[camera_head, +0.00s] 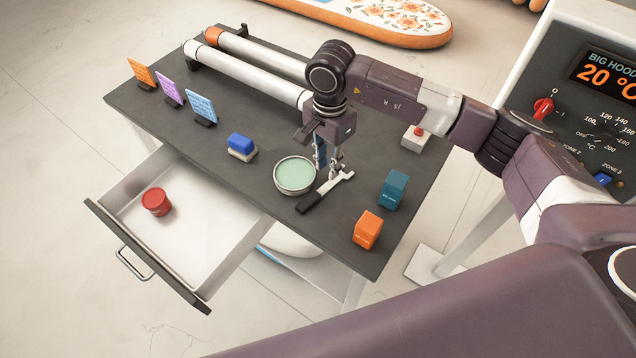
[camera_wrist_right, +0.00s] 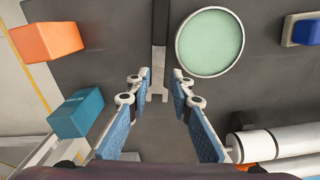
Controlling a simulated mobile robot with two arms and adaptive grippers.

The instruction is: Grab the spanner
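The spanner (camera_head: 325,190) lies on the dark table top, with a black handle and a silver forked head. In the right wrist view the spanner (camera_wrist_right: 158,62) runs up from between my fingertips, its handle cut by the top edge. My right gripper (camera_head: 328,170) points down over the spanner's head end. In the right wrist view my right gripper (camera_wrist_right: 161,78) is open, with one blue-padded finger on each side of the head. I see no finger touching it; the exact height above the table is hard to tell. My left gripper is not in view.
A round green-filled dish (camera_head: 295,175) is close beside the spanner. A teal box (camera_head: 393,189) and an orange box (camera_head: 367,229) stand to the right. A blue-and-white block (camera_head: 241,146) is left. An open drawer (camera_head: 190,250) holds a red can (camera_head: 156,201). White rolls (camera_head: 245,70) lie behind.

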